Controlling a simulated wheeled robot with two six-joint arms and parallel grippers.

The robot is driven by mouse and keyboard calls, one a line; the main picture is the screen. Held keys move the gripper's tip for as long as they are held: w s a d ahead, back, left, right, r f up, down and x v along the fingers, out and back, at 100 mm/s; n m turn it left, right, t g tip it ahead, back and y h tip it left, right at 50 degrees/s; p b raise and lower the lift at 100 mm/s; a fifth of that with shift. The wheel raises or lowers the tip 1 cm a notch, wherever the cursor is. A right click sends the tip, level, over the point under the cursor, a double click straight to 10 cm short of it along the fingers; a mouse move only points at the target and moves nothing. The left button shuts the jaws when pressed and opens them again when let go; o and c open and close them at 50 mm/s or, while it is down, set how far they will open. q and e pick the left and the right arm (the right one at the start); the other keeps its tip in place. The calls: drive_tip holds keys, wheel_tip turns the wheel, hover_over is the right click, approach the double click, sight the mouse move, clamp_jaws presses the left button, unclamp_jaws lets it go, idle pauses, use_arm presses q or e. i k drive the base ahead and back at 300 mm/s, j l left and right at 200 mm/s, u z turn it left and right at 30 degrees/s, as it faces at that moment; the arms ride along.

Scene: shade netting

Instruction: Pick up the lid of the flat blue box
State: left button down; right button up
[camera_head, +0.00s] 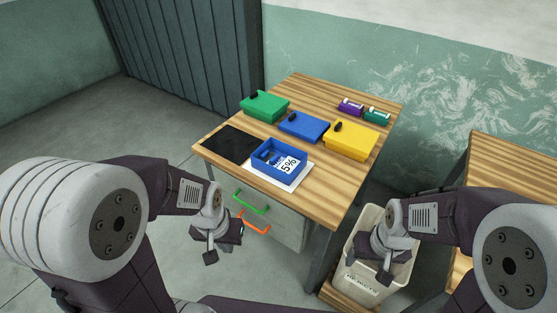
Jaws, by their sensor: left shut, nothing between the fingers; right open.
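A flat blue piece with a black knob (305,126) lies on the wooden table between a green and a yellow box. I cannot tell whether it is a closed box or a lid lying by itself. In front of it stands an open blue box (256,165) with a white card marked 5% and small dark items inside. My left gripper (212,256) is shut and empty, in front of the table and below its top. My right gripper (383,276) is open and empty, over the bin at the table's right. Neither gripper touches a box.
The table (317,200) also bears a green box (265,107), a yellow box (352,142), a black mat (230,144) and purple and teal items (364,111) at the back. Green and orange handles (250,201) stick out below. A pale bin (362,290) and a second table (510,172) are at right.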

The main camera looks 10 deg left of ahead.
sight(308, 128)
drive_tip(key=i+j+z, duration=0.25)
drive_tip(key=j+z, duration=0.15)
drive_tip(key=j, duration=0.5)
drive_tip(key=i+j+z, duration=0.15)
drive_tip(key=j+z, duration=0.25)
drive_tip(key=j, duration=0.55)
drive_tip(key=j+z, duration=0.45)
drive_tip(key=j, duration=0.5)
drive_tip(key=k+j+z, duration=0.2)
drive_tip(key=j+z, duration=0.2)
drive_tip(key=j, duration=0.5)
drive_tip(key=i, duration=0.5)
